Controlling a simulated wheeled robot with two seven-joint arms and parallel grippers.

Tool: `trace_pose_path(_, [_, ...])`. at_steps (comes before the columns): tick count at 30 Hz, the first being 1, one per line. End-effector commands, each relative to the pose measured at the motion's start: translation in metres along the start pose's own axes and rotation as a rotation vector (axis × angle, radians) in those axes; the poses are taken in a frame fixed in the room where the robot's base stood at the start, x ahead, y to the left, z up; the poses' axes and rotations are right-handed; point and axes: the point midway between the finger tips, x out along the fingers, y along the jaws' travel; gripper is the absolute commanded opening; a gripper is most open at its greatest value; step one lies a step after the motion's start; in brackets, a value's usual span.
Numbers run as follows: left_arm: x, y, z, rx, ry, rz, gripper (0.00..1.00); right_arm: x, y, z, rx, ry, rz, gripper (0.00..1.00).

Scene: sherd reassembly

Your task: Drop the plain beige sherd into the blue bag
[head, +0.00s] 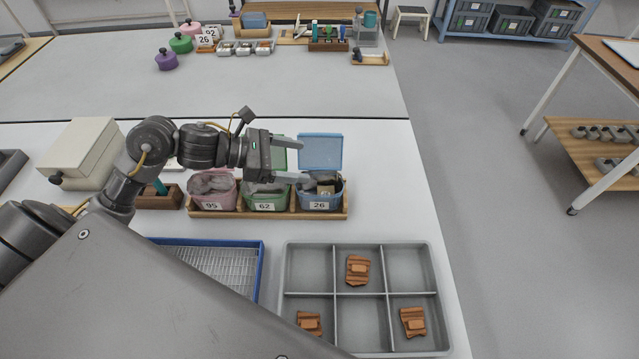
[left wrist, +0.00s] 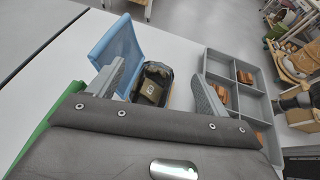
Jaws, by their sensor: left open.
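The blue bag (head: 318,203), labelled 26, stands at the right end of a wooden rack with its blue flap (head: 320,151) raised. The beige sherd (head: 326,188) lies inside the bag's mouth; in the left wrist view the sherd (left wrist: 151,90) shows as a tan block with a pale mark, in the bag's dark opening (left wrist: 158,70). My left gripper (head: 304,163) is open and empty, above the bag's mouth, with its fingers apart. In the left wrist view the sherd shows between the fingers, touching neither as far as I can see.
A pink bag (head: 212,190) and a green bag (head: 264,196) share the wooden rack (head: 240,212). A grey divided tray (head: 436,290) holds reddish sherds. A blue-rimmed wire basket (head: 262,262) lies left of it. A beige box (head: 85,150) stands at the left.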

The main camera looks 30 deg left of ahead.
Motion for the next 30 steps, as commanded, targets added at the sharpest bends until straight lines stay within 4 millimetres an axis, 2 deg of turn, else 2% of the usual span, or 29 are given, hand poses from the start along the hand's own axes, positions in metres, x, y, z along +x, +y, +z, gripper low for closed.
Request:
trace_pose_path(3, [-0.021,0.000,-0.003,0.003,0.004,0.001,0.78,0.007,0.013,-0.001,-0.005,0.004,0.016,0.36])
trace_pose_path(9, [-0.043,0.000,-0.002,0.000,0.000,0.001,0.78,0.011,0.020,0.000,-0.007,0.002,0.025,0.36])
trace_pose_path(22, [-0.048,0.000,0.000,0.000,-0.001,0.000,0.78,0.011,0.020,0.003,-0.007,-0.004,0.026,0.36])
trace_pose_path(30, [-0.048,0.000,0.001,0.000,-0.001,0.000,0.78,0.010,0.014,0.001,-0.003,-0.002,0.018,0.36])
